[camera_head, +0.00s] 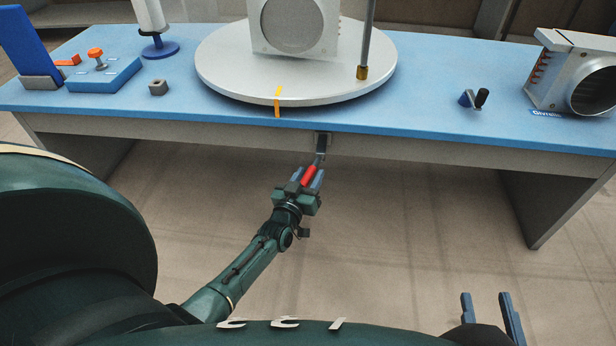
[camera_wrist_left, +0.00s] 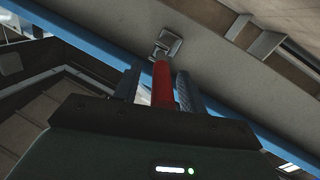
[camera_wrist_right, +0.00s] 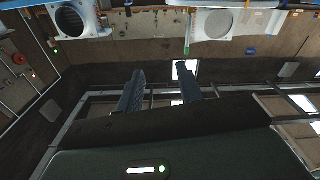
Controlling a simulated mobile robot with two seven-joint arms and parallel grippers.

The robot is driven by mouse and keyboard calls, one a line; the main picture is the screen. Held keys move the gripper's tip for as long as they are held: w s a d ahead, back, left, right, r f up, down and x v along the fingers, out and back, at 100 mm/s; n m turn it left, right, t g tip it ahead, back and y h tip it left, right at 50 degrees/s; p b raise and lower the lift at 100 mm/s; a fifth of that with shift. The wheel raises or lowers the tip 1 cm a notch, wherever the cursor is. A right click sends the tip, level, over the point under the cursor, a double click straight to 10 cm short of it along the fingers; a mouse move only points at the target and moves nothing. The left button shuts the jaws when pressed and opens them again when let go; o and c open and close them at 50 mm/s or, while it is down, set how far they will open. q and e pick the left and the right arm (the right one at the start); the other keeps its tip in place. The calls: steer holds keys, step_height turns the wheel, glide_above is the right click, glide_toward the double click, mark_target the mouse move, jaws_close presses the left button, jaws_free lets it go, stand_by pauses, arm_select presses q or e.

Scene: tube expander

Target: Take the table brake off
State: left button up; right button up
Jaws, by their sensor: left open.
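The table brake is a lever with a red handle (camera_head: 308,174) under the front edge of the blue table (camera_head: 430,135). Its metal mount (camera_head: 322,142) sits on the table's front apron. My left gripper (camera_head: 307,180) is open around the red handle, one finger on each side. The left wrist view also shows the red handle (camera_wrist_left: 161,85) between the two fingers; I cannot tell if they touch it. A round grey turntable (camera_head: 230,82) lies on the table above the lever. My right gripper (camera_head: 490,305) is open and empty at the lower right, far from the lever.
On the turntable stand a pale housing (camera_head: 325,25) and a vertical rod (camera_head: 368,35). A small black-handled part (camera_head: 481,98) and a finned metal unit (camera_head: 570,75) are on the right. A blue fixture (camera_head: 105,75) and a small nut (camera_head: 158,87) are on the left.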

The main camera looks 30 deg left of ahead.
arm_select(q)
steer(key=shift+s, duration=0.3)
steer(key=s+d+p, duration=0.1)
steer(key=s+p, duration=0.3)
steer(key=s, duration=0.8)
steer(key=shift+s+d, duration=0.25)
steer(key=shift+d, duration=0.1)
arm_select(e)
steer(key=shift+s+d+m+g+h, duration=0.1)
steer(key=shift+d+m+g+h, duration=0.25)
steer(key=shift+g, duration=0.3)
steer(key=shift+s+d+m+g+h, duration=0.1)
steer(key=shift+d+m+g+h, duration=0.25)
steer(key=shift+g, duration=0.3)
steer(key=shift+a, duration=0.1)
